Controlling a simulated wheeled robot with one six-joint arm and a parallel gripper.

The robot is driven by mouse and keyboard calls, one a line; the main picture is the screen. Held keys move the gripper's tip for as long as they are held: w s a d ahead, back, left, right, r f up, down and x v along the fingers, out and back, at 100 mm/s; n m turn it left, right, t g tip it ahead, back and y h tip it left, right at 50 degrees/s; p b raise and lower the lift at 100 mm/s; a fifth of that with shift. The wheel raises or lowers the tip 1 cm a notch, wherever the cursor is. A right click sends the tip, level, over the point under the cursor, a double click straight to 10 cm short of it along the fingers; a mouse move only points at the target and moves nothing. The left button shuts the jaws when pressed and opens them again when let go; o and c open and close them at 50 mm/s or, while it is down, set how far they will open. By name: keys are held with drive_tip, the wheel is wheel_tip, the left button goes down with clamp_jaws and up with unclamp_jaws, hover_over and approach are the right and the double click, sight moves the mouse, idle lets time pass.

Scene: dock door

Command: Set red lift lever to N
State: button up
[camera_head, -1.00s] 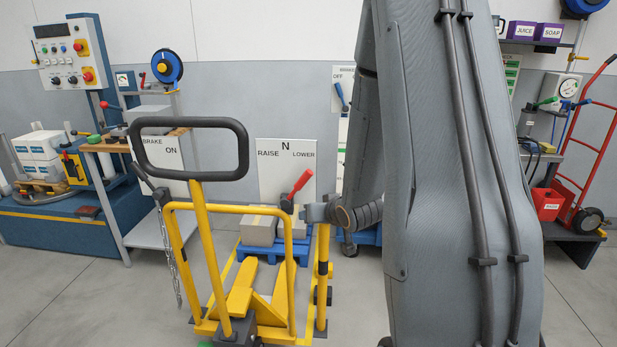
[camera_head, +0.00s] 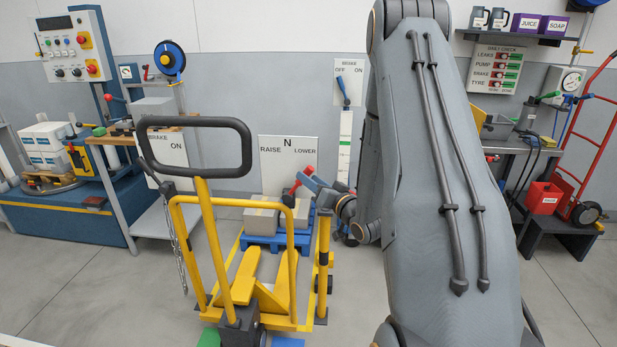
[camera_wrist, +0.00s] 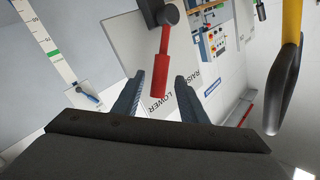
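The red lift lever (camera_head: 309,170) stands in front of a white sign (camera_head: 276,150) marked RAISE, N and LOWER. It leans up and right from its dark pivot (camera_head: 288,198), towards the LOWER side. In the wrist view the red handle (camera_wrist: 162,62) comes down between the two fingers of my gripper (camera_wrist: 159,77). The fingers are spread, with a visible gap on each side of the handle. In the head view my gripper (camera_head: 304,180) overlaps the lever and hides part of it.
A yellow frame (camera_head: 181,255) with a black loop handle (camera_head: 143,150) stands close left of the lever. A yellow post (camera_head: 324,250) stands just right of it. Boxes (camera_head: 262,220) on a blue pallet (camera_head: 262,243) sit behind. Open floor lies in front, left of the frame.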

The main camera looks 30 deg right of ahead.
drive_tip(key=shift+w+a, duration=0.1)
drive_tip(key=shift+w, duration=0.8)
drive_tip(key=shift+c, duration=0.5)
clamp_jaws()
